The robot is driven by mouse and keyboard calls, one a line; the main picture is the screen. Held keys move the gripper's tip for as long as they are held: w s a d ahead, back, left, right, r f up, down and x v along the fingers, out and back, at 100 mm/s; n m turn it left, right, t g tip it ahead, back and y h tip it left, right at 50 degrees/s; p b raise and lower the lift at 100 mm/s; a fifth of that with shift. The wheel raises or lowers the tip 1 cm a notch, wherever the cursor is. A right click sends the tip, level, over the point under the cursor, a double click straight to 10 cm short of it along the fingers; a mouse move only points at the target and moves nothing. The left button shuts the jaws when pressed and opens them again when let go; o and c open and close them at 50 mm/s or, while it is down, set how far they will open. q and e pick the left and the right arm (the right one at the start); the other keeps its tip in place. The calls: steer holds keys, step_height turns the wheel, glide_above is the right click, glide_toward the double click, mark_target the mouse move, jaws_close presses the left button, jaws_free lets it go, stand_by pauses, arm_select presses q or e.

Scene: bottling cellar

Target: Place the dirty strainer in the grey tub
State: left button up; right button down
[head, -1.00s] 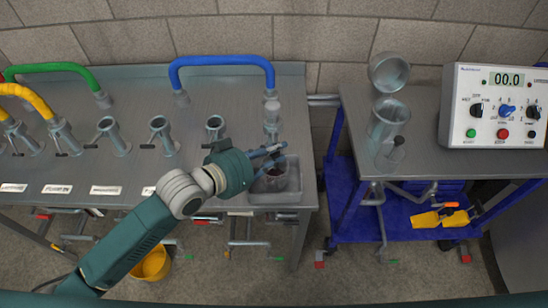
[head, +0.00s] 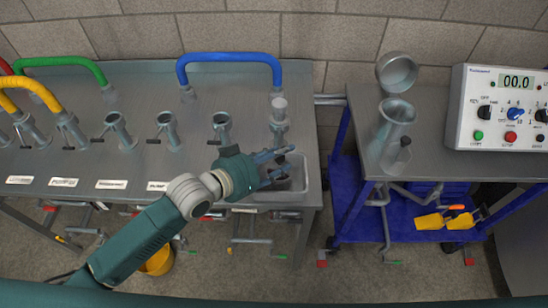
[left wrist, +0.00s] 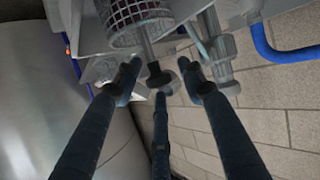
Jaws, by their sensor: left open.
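The grey tub (head: 303,186) sits at the right end of the left steel table. The dirty strainer (left wrist: 132,14), a mesh cylinder with dark red residue, shows at the top of the left wrist view, with a stem ending in a black knob (left wrist: 158,76). In the head view the strainer appears to be in the tub, mostly hidden behind my fingers. My left gripper (head: 280,166) is open over the tub; in the left wrist view its fingers (left wrist: 160,85) are spread around the knob. I cannot tell whether they touch it. My right gripper is not in view.
A clear cylinder (head: 395,132) and a round vessel (head: 397,72) stand on the right table, beside a control box (head: 505,108). Pipe stubs (head: 168,128) and a blue hose (head: 230,58) line the left table. A gap separates the tables.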

arm_select(q)
steer(key=shift+s+a+r, duration=0.15)
steer(key=shift+a, duration=0.1)
steer(key=b+v, duration=0.1)
steer(key=v, duration=1)
steer(key=shift+s, duration=0.2)
